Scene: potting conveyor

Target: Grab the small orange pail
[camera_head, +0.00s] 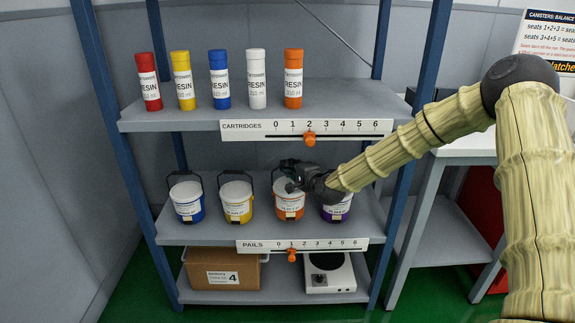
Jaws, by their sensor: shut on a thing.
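The small orange pail (290,208) stands on the middle shelf, between a yellow pail (237,203) and a purple pail (336,212). My gripper (292,178) comes in from the right and is shut at the top of the orange pail, by its rim and handle. The gripper hides the pail's upper part, so the exact spot of contact is hard to see. The pail looks upright and at shelf level; whether its base touches the shelf is not clear.
A blue pail (187,202) stands at the left of the middle shelf (215,233). Several resin cartridges stand on the upper shelf (190,117) above. A cardboard box (222,272) and a white scale (330,277) sit below. A blue upright (397,190) stands right of the pails.

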